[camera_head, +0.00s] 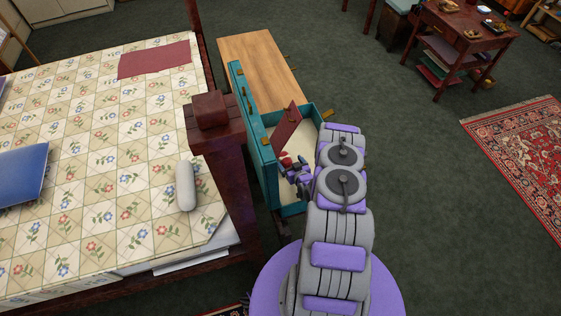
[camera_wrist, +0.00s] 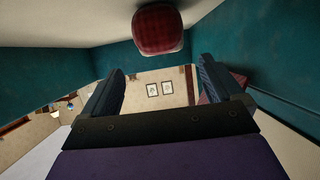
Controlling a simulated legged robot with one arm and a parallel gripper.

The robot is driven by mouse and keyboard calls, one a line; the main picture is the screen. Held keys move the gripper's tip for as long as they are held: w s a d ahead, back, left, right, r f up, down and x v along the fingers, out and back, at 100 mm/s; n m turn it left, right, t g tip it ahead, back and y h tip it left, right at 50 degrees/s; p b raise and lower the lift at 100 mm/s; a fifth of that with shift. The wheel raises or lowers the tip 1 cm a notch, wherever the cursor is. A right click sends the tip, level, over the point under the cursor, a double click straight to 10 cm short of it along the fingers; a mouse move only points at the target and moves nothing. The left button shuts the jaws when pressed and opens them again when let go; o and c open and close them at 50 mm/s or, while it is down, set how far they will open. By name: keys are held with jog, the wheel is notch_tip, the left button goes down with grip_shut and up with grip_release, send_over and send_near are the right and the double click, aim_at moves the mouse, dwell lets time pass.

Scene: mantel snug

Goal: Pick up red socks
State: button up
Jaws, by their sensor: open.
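The red socks (camera_wrist: 158,28) show in the wrist view as a rounded, dark red checked bundle at the top centre, against the pale drawer floor. In the head view a small red patch of them (camera_head: 286,161) shows inside the open teal drawer (camera_head: 320,110), partly hidden by my gripper (camera_head: 293,172). My gripper reaches down into the drawer. In the wrist view its two dark fingers (camera_wrist: 160,68) stand apart with nothing between them. The socks lie beyond the fingertips, and I cannot tell whether they touch.
A dark red flat item (camera_head: 287,128) leans inside the drawer. The wooden cabinet top (camera_head: 262,62) lies behind it. A bed (camera_head: 95,150) with a dark wooden post (camera_head: 220,165) stands close on the left. Green carpet (camera_head: 400,130) is clear to the right, before a patterned rug (camera_head: 525,155).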

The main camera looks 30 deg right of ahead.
aim_at(285, 156)
jog(key=shift+w+f, duration=0.3)
jog(key=b+x, duration=0.3)
jog(key=x, duration=0.3)
jog(key=shift+w+f, duration=0.1)
jog(key=shift+w, duration=0.3)
jog(key=c, duration=1.1)
